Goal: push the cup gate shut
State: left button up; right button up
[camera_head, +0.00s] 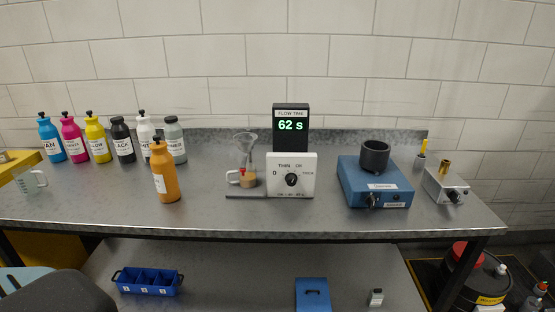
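A clear funnel-shaped flow cup (246,143) stands on the left of the viscosity station in the middle of the bench. Its gate, at the cup's narrow bottom, is too small to make out, so I cannot tell whether it is open or shut. A clear mug (235,177) with orange-brown liquid stands below the cup. Just right of it is a white panel (306,165) with a black dial (291,180) and the words THIN and OK. Above it a black display (291,125) reads FLOW TIME 62 s. Neither gripper is in view.
An orange bottle (166,172) stands left of the station on the grey bench (215,208). Several ink bottles (97,140) line the back left; an empty beaker (30,182) is at far left. Right are a blue device (365,186) with a black pot (375,156) and a grey box (446,187).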

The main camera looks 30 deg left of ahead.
aim_at(242, 169)
jog(key=u, duration=1.2)
